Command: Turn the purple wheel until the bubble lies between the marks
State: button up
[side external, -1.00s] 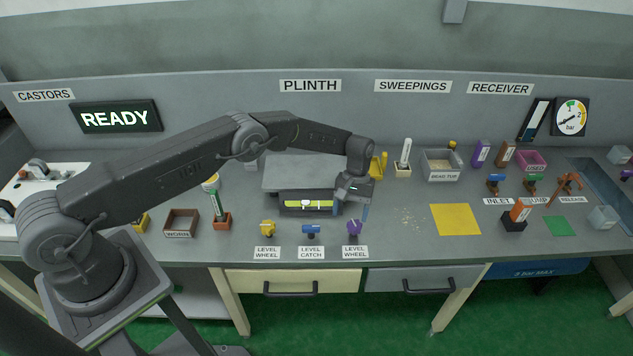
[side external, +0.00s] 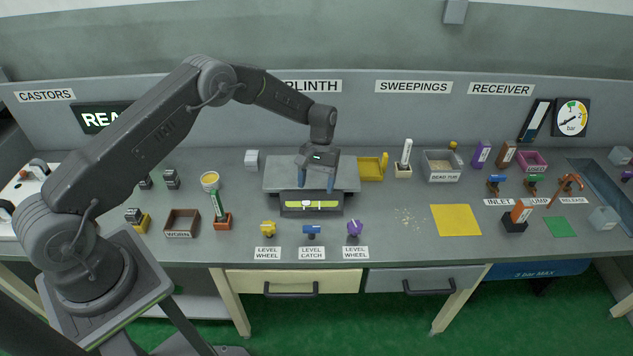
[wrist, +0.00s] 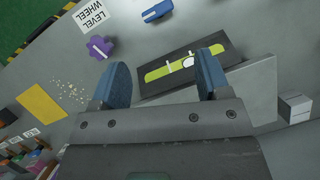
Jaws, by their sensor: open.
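The purple wheel (side external: 355,228) stands at the bench front, right of the blue level catch (side external: 311,230); it also shows in the wrist view (wrist: 99,48). The level's yellow-green vial (side external: 300,205) sits in a dark housing at the front of the grey plinth. In the wrist view the pale bubble (wrist: 188,62) seems to overlap one white mark, the one farther from the purple wheel. The other mark (wrist: 169,63) lies nearer that wheel. My gripper (side external: 316,187) is open and empty above the plinth, behind and left of the purple wheel, touching neither wheel nor catch.
A yellow wheel (side external: 268,227) stands left of the catch. Scattered grains (side external: 408,217) and a yellow mat (side external: 456,219) lie to the right. A yellow dustpan (side external: 371,169) and grey tub (side external: 441,167) stand farther back. The bench between wheel and grains is clear.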

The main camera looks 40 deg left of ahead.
jog(key=t+y, duration=0.2)
jog(key=t, duration=0.2)
send_near(355, 226)
notch_tip(355, 226, down, 10)
jog(key=shift+d+r, duration=0.15)
jog(key=shift+r, duration=0.05)
jog(key=shift+c, duration=0.3)
jog(key=c, duration=0.9)
jog(key=shift+o, duration=0.2)
jog(key=shift+m, duration=0.3)
